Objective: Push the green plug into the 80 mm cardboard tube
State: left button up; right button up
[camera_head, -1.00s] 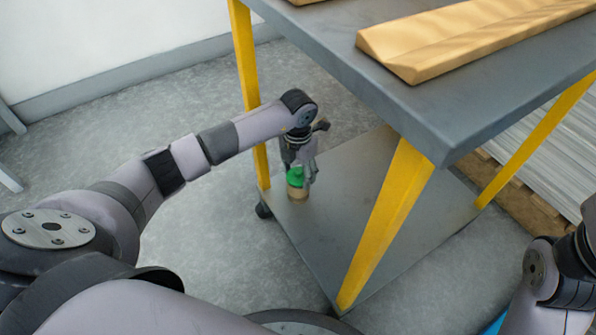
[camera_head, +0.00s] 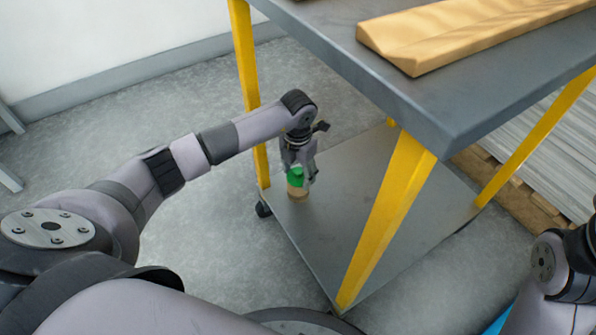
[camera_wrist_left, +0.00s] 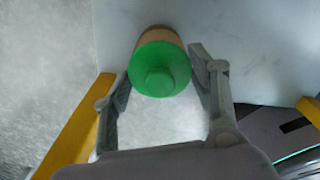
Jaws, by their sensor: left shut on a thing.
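The green plug (camera_head: 296,176) sits at the top of the upright tan cardboard tube (camera_head: 297,191), which stands on the cart's lower shelf near its left corner. In the left wrist view the plug (camera_wrist_left: 160,68) is a round green cap with a raised centre. It covers the tube's end, and a strip of the tube (camera_wrist_left: 158,33) shows behind it. How deep the plug sits is not clear. My left gripper (camera_head: 302,174) points down, its fingers on either side of the plug, shut on it. My right gripper is out of view.
The cart has a grey upper top (camera_head: 440,105) with a wooden bar (camera_head: 460,35) on it, yellow legs (camera_head: 388,220) and a grey lower shelf (camera_head: 350,215). The upper top and legs stand close to my left arm. The shelf's middle is clear. A pallet (camera_head: 515,195) lies beyond.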

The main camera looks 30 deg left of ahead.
pick_arm(q)
jog(key=shift+s+f, duration=0.2)
jog(key=shift+f, duration=0.15)
jog(key=o, duration=0.8)
jog(key=shift+f, duration=0.1)
jog(key=shift+o, duration=1.4)
jog(key=shift+w, duration=0.1)
